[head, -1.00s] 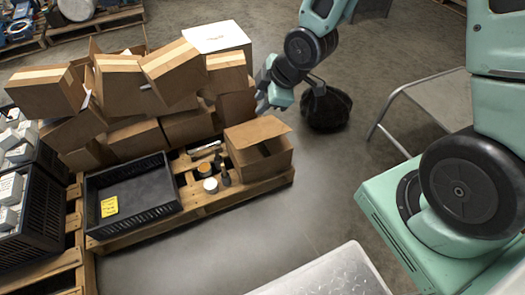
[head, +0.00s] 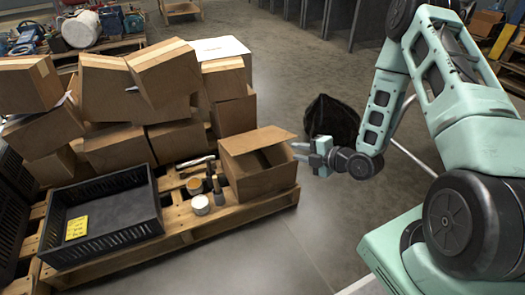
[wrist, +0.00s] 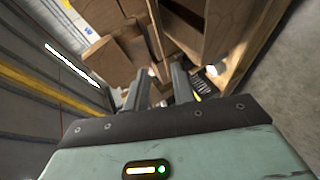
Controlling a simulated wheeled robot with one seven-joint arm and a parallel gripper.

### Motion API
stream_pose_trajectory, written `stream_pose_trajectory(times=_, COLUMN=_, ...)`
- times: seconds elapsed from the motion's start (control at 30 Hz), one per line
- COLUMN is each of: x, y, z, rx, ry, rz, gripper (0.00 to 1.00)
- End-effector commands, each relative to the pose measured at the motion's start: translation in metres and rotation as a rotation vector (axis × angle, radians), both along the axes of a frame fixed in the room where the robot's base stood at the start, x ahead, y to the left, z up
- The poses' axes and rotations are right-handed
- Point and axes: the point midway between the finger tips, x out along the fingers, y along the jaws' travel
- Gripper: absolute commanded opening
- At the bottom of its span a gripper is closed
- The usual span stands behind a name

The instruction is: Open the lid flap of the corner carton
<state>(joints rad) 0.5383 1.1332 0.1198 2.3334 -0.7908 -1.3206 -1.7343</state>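The corner carton (head: 258,168) is a brown box on the pallet's right corner in the head view. Its top is partly open: a dark gap shows on the right, and a flap (head: 252,141) lies over the far left part. My gripper (head: 298,151) is just right of the carton near its upper rim, with its fingers pointing left. The fingers are apart and nothing shows between them. In the wrist view my gripper (wrist: 158,78) also shows two separated fingers, with brown cardboard beyond. I cannot tell whether a fingertip touches the carton.
Stacked cartons (head: 155,75) stand behind on the pallet (head: 190,232). A black crate (head: 105,245), a white-lidded jar (head: 200,204) and dark bottles (head: 218,188) are left of the carton. A black bag (head: 332,120) lies behind my gripper. The floor in front is clear.

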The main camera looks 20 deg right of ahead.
Motion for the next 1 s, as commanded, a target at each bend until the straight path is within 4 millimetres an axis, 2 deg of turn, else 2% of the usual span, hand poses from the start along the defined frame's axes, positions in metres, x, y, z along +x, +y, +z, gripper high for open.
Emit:
stream_pose_trajectory(times=0.7, x=0.116, y=0.054, z=-0.054, rx=0.002, ry=0.002, rz=0.000, gripper=0.25)
stream_pose_trajectory(times=1.0, x=0.140, y=0.064, z=-0.062, rx=0.001, ry=0.002, rz=-0.001, gripper=0.25)
